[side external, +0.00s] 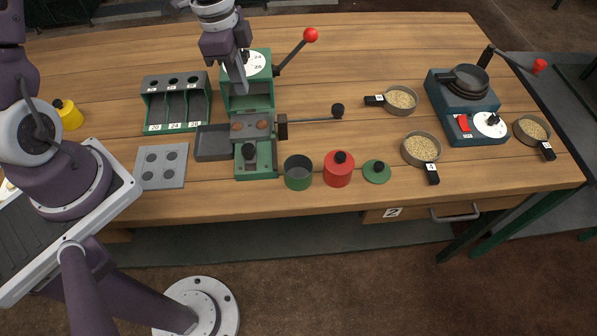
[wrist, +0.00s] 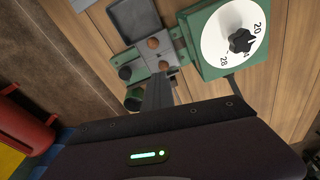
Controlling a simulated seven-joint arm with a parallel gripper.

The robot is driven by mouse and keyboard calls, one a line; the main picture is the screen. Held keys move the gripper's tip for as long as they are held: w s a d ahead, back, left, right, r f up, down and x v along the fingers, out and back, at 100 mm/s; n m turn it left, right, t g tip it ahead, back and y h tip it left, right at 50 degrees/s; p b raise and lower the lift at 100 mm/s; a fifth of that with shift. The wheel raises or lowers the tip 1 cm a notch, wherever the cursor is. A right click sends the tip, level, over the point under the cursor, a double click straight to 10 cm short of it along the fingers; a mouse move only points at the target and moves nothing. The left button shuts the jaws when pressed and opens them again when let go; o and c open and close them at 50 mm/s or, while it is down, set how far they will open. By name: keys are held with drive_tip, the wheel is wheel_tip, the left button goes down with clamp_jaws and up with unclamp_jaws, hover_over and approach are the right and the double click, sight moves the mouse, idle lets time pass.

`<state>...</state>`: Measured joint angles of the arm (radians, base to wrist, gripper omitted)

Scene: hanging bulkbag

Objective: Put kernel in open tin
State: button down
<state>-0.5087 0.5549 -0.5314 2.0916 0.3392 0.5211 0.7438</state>
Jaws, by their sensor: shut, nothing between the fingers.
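Two brown kernels, one on the left (side external: 238,126) and one on the right (side external: 263,124), sit in the grey plate of the green press. In the wrist view they show as brown knobs, one (wrist: 152,43) and the other (wrist: 163,65). The open tin (side external: 298,185) is green and stands in front of the press, its lid (side external: 376,173) lying apart to the right. My gripper (side external: 243,88) is shut and empty, pointing down in front of the press's dial, above and behind the kernels. Its fingers (wrist: 160,90) also show in the wrist view.
A red lidded tin (side external: 338,174) stands right beside the open tin. The press (side external: 258,165) has a red-knobbed lever and a black-knobbed handle reaching right. A grey tray (side external: 212,143) sits at its left. Pans of grain (side external: 421,149) and a blue scale stand farther right.

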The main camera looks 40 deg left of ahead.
drive_tip(key=s+d+r, duration=0.2)
drive_tip(key=d, duration=1.6)
wheel_tip(320, 180, down, 6)
drive_tip(key=shift+a, duration=0.15)
drive_tip(key=shift+w, duration=0.1)
drive_tip(key=c, duration=1.7)
unclamp_jaws()
